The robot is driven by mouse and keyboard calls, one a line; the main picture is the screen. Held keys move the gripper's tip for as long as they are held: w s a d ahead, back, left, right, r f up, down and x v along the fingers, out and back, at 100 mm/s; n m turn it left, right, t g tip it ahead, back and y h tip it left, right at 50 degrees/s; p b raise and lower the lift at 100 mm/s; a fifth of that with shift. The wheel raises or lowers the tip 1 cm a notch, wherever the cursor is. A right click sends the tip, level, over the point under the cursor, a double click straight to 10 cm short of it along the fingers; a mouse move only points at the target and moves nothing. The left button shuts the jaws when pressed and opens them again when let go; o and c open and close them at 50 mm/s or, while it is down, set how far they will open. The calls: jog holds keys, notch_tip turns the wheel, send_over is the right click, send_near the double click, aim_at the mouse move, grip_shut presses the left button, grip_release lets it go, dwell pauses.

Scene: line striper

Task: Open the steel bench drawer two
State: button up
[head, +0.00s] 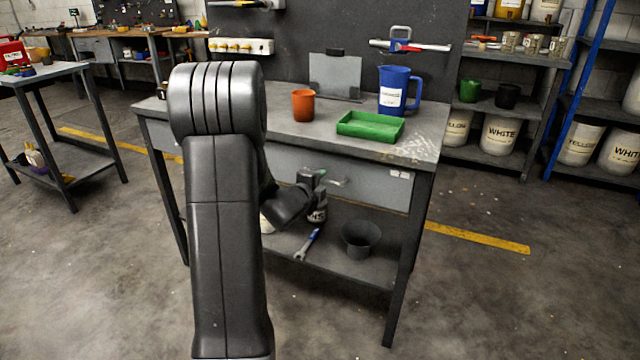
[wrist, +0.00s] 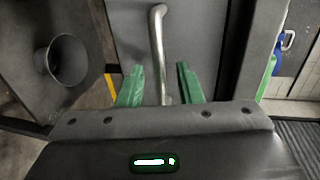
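The bench drawer (head: 385,190) has a grey steel front under the bench top, with a small white label at its right end. It looks shut in the head view. Its bar handle (wrist: 158,35) runs upright in the wrist view, and part of it shows in the head view (head: 338,182). My gripper (head: 317,178) is at the handle, partly hidden by my own arm. In the wrist view my gripper (wrist: 160,68) has its two green fingers apart, one on each side of the handle, with gaps to both.
On the bench top (head: 430,145) stand an orange cup (head: 303,105), a green tray (head: 370,126) and a blue jug (head: 394,90). The lower shelf (head: 345,268) holds a dark pot (head: 361,240) and a wrench (head: 307,245). Open floor lies in front and right.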

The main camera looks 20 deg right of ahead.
jog(key=shift+w+d, duration=0.1)
jog(key=shift+c, duration=0.3)
grip_shut()
jog(key=f+b+v, duration=0.2)
jog(key=v, duration=0.8)
jog(key=f+b+v, duration=0.2)
jog(key=v, duration=0.8)
jog(key=shift+s+a, duration=0.45)
jog(key=shift+a, duration=0.15)
jog(key=shift+f, duration=0.15)
jog(key=shift+o, duration=0.3)
grip_release()
